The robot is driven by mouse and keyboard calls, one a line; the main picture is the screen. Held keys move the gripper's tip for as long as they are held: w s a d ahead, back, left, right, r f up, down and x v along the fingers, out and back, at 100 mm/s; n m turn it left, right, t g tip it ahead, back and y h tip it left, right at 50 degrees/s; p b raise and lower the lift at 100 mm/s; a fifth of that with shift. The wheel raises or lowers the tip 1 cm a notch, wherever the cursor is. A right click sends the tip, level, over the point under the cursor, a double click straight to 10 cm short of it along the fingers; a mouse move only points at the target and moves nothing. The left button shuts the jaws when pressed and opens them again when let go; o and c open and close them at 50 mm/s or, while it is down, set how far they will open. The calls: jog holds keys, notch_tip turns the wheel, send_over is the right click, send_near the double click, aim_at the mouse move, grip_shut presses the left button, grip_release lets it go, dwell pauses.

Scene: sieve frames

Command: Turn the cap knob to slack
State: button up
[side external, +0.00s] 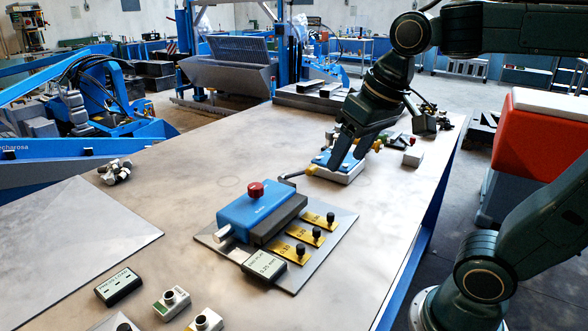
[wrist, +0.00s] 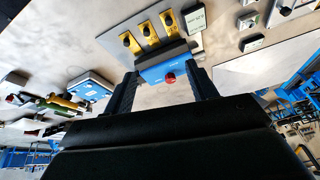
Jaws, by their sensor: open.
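A blue block (side external: 258,208) with a red knob (side external: 256,189) on top sits on a thin metal plate (side external: 325,245) on the table. The block also shows in the wrist view (wrist: 152,73), with the red knob (wrist: 170,78) on it. No mark on the knob is legible, so its setting cannot be told. My gripper (wrist: 163,73) is open and empty. In the wrist view its two dark fingers frame the block and knob, which lie beyond them. In the side view my gripper (side external: 345,150) is back and right of the block, apart from the knob.
A blue-and-white device (side external: 340,168) with a dark handle stands near my gripper. Small boxes (side external: 171,303) lie at the front.

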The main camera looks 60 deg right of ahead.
jog(key=w+d+r+m+g, duration=0.15)
jog(key=w+m, duration=0.25)
jog(key=w, duration=0.9)
jog(key=m+g, duration=0.3)
jog(key=m, duration=0.1)
send_over(255, 185)
notch_tip(255, 185, down, 4)
jog(key=shift+r, duration=0.1)
jog(key=shift+s, duration=0.1)
notch_tip(255, 185, down, 14)
jog(key=shift+r, duration=0.1)
jog(key=shift+c, duration=0.5)
jog(key=c, duration=0.9)
